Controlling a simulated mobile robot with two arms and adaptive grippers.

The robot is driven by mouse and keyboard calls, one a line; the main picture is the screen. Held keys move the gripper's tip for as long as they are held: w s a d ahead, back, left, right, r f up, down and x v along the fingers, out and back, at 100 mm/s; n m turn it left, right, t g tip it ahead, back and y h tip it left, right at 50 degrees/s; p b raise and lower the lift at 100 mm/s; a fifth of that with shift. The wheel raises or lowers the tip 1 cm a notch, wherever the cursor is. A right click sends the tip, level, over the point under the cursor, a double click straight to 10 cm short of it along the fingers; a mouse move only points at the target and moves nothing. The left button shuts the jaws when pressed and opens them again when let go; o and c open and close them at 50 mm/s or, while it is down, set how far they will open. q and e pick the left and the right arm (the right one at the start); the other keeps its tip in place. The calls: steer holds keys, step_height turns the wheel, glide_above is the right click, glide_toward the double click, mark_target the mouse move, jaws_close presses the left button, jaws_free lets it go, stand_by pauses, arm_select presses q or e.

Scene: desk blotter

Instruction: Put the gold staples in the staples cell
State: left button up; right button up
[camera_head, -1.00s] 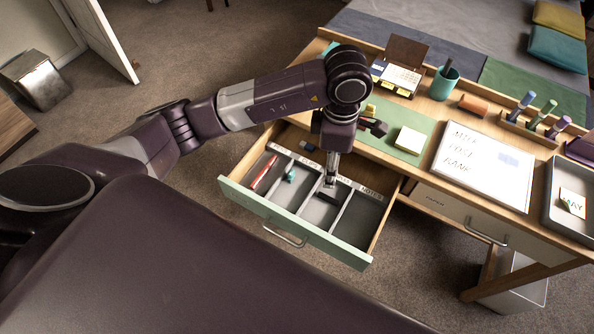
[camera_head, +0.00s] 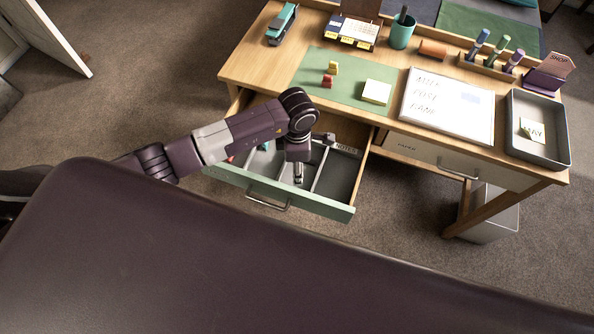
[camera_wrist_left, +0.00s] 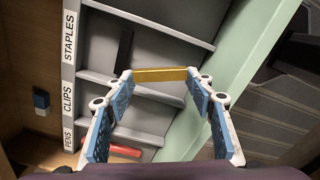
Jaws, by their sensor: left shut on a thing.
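My left gripper (camera_head: 298,176) points down over the open drawer (camera_head: 282,197). In the left wrist view its blue-padded fingers (camera_wrist_left: 160,82) are shut on the gold staples (camera_wrist_left: 158,75), a thin gold bar held crosswise between the tips. The staples cell (camera_wrist_left: 165,50), by the STAPLES label (camera_wrist_left: 69,37), lies beneath and holds a dark strip (camera_wrist_left: 125,46). I cannot tell how high the bar is above the cell floor. In the head view the bar is not distinguishable. My right gripper is not in view.
Thin dividers separate the cells. A red pen (camera_wrist_left: 122,151) lies in the pens cell, and a teal item (camera_head: 265,146) shows in the drawer. A green blotter (camera_head: 350,88) above carries small yellow (camera_head: 333,67) and red (camera_head: 327,81) things and a note pad (camera_head: 377,92).

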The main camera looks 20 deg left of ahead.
arm_select(q)
step_height(320, 180, down, 4)
steer(key=shift+s+r, duration=0.1)
steer(key=shift+f, duration=0.2)
steer(key=o, duration=0.8)
steer(key=shift+c, duration=0.2)
steer(key=shift+r, duration=0.15)
